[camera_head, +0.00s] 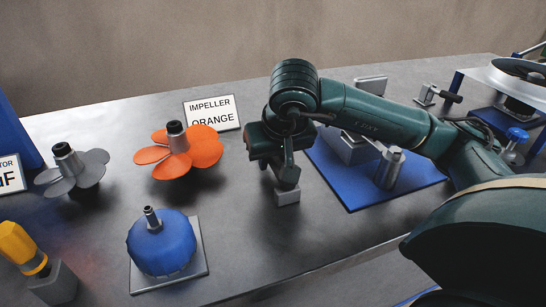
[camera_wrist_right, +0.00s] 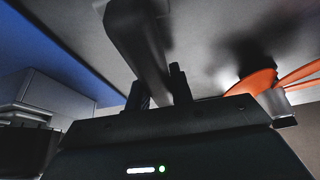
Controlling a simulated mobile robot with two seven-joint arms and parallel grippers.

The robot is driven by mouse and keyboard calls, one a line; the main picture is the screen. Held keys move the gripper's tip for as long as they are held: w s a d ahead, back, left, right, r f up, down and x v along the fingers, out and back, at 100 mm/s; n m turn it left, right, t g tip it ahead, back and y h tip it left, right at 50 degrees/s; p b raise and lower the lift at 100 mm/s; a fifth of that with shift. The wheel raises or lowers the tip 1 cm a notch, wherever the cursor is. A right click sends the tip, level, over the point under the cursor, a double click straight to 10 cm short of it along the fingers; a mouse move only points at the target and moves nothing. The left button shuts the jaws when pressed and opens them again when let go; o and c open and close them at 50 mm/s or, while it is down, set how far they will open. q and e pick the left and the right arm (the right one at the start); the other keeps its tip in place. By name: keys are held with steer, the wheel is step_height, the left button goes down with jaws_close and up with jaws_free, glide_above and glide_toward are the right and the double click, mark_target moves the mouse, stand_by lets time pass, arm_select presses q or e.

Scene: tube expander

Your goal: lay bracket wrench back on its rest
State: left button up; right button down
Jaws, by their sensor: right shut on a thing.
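My right gripper (camera_head: 284,160) points down over the middle of the table and is shut on a dark bar, which I take for the bracket wrench (camera_head: 288,178). In the right wrist view the wrench (camera_wrist_right: 138,38) runs up and away from between the fingertips (camera_wrist_right: 160,90). A small light grey block (camera_head: 287,197) is at the wrench's lower end. I cannot tell whether the block is the rest or part of the wrench, or whether the wrench touches it. My left gripper is not in view.
An orange impeller (camera_head: 203,150) stands to the left, before a sign (camera_head: 211,113). A blue mat (camera_head: 362,191) with metal fixtures is right. The front middle table is clear.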

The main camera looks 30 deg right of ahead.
steer(key=c, duration=1.1)
jaws_free()
steer(key=shift+c, duration=0.2)
steer(key=p+v, duration=0.4)
steer(key=v, duration=0.2)
steer(key=shift+r, duration=0.35)
steer(key=shift+s+a+r+p, duration=0.1)
steer(key=shift+s+r+p, duration=0.35)
steer(key=shift+r, duration=0.15)
